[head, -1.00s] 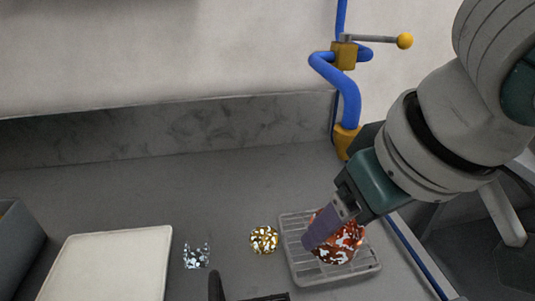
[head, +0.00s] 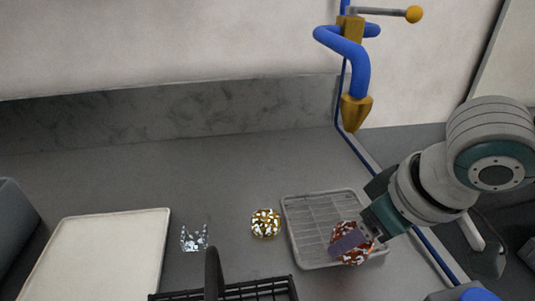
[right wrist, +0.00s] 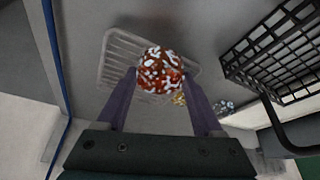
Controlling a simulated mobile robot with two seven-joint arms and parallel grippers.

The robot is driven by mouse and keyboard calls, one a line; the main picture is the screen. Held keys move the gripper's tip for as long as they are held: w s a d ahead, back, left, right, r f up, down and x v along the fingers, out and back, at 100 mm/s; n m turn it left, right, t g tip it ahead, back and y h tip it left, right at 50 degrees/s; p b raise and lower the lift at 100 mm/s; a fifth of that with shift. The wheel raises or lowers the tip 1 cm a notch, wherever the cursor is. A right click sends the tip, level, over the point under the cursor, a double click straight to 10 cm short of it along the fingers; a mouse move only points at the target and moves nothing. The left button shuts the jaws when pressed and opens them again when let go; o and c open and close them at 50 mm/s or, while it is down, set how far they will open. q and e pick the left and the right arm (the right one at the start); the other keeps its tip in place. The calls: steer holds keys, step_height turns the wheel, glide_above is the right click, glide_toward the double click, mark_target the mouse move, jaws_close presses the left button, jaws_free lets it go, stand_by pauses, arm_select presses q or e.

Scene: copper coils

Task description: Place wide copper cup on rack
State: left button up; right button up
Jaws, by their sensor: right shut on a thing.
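The wide copper cup (head: 354,257) is reddish with pale shiny patches. It is at the front right part of the grey wire rack (head: 306,212) in the head view. My right gripper (head: 345,241) is shut on the cup, a purple finger across its near side. In the right wrist view the cup (right wrist: 160,72) sits between the two fingertips, with the rack (right wrist: 121,52) behind it. I cannot tell whether the cup touches the rack. My left gripper is not in view.
A gold patterned piece (head: 265,223) and a clear glass-like piece (head: 194,239) stand left of the rack. A white board (head: 105,255) lies at the left. A black basket (head: 262,289) with a handle is at the front. A blue pipe (head: 357,75) with a brass spout stands behind.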

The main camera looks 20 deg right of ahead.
steer(key=w, duration=0.2)
steer(key=w+d, duration=0.1)
steer(key=shift+w, duration=0.35)
steer(key=w, duration=0.2)
steer(key=w+b, duration=0.1)
steer(key=shift+w+d, duration=0.35)
steer(key=shift+s+f, duration=0.15)
steer(key=shift+f, duration=0.5)
steer(key=shift+s+f, duration=0.15)
steer(key=shift+f, duration=0.05)
steer(key=o, duration=1.4)
steer(key=shift+f, duration=0.1)
steer(key=shift+c, duration=0.2)
